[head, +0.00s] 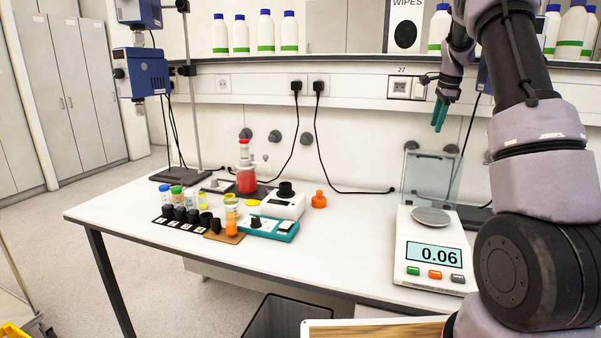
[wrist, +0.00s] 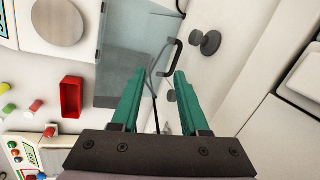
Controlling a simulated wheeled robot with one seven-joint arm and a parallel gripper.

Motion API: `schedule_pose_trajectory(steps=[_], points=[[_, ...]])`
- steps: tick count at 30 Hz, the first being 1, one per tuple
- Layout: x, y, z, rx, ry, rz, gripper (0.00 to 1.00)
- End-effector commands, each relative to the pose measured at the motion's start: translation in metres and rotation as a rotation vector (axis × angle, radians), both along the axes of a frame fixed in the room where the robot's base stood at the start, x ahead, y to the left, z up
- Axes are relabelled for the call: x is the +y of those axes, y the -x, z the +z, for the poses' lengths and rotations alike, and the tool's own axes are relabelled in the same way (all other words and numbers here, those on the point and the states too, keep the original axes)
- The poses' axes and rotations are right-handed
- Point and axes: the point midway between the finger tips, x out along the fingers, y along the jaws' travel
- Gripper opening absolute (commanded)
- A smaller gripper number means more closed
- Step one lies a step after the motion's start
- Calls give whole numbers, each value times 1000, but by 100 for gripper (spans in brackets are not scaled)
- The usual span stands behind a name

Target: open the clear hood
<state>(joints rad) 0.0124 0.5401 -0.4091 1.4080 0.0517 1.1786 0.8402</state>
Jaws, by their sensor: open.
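The clear hood (head: 432,178) stands upright at the back of the white balance (head: 420,276), which reads 0.06. The round metal pan (head: 431,217) in front of it is uncovered. In the wrist view the hood (wrist: 122,50) is a greyish see-through panel with a dark handle (wrist: 171,60) at its edge, and the pan (wrist: 57,20) is at upper left. My gripper (head: 440,115) has teal fingers, is above and behind the balance, and is apart from the hood. In the wrist view my gripper (wrist: 154,78) is open and empty, with the handle beyond the fingertips.
A shelf (head: 340,58) with white bottles runs along the wall above the bench. Sample jars (head: 195,200), a teal device (head: 266,227) and an orange bottle (head: 319,199) stand left of the balance. Bare bench (head: 345,235) lies between them.

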Motion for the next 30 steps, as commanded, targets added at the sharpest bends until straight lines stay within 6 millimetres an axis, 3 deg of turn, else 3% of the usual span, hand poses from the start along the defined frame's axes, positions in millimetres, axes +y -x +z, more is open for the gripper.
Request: schedule_pose_trajectory(steps=[5, 9, 15, 22, 27, 30], points=[[30, 46, 49, -67, -9, 140, 45], [64, 100, 86, -131, 3, 302, 45], [113, 183, 121, -227, 57, 548, 45], [163, 286, 131, -328, 178, 834, 45], [189, 355, 116, -383, 296, 1027, 45], [198, 384, 105, -402, 357, 1112, 45]])
